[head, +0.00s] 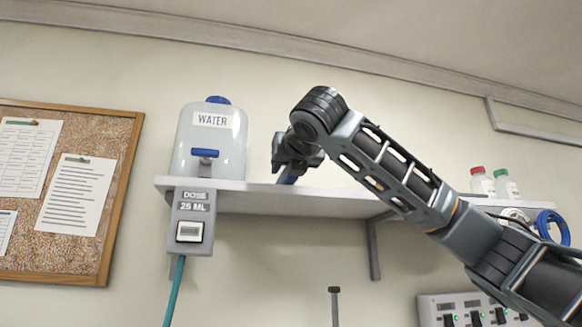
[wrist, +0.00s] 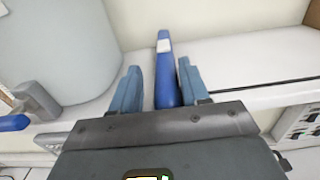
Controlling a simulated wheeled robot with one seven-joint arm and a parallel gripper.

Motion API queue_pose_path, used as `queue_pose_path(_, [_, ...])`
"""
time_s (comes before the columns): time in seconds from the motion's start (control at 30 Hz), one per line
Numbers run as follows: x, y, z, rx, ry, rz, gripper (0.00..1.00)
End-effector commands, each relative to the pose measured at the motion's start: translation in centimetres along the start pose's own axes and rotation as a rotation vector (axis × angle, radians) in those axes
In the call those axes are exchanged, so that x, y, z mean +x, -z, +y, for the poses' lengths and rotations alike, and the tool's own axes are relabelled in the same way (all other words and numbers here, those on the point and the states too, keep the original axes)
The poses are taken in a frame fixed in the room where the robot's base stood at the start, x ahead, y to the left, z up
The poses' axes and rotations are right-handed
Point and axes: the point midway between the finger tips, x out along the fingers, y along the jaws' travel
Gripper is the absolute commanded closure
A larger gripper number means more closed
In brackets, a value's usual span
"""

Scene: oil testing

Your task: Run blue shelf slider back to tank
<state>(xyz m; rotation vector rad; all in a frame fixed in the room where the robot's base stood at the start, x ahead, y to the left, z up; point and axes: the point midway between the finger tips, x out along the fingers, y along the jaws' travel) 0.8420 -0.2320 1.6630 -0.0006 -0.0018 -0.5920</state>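The blue slider (wrist: 166,75) is a long blue bar with a white patch near its far end. In the wrist view it lies between the two fingers of my gripper (wrist: 160,88). A gap shows between the slider and the left finger; the right finger is close beside it, and I cannot tell if they touch. In the head view my gripper (head: 283,165) is over the shelf (head: 330,202), with a bit of blue showing below it. The white water tank (head: 210,150) with a blue cap stands on the shelf to the left of my gripper.
The tank has a blue-handled tap (head: 204,154) above a grey dose box (head: 191,222) marked 25 ML. Bottles with red (head: 481,182) and green (head: 506,185) caps and a blue ring (head: 553,228) are at the right. The shelf between tank and gripper looks clear.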

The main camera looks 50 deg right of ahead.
Motion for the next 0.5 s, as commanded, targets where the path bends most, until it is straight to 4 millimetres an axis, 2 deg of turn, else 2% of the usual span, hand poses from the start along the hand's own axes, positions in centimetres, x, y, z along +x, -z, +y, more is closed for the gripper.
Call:
queue_pose_path(0.13, [-0.1, 0.0, 0.1, -0.001, -0.002, -0.001, 0.47])
queue_pose_path(0.37, [-0.1, 0.1, -0.1, 0.000, 0.000, 0.001, 0.47])
queue_pose_path(0.5, [-1.3, 0.1, 0.0, -0.001, -0.001, -0.001, 0.47])
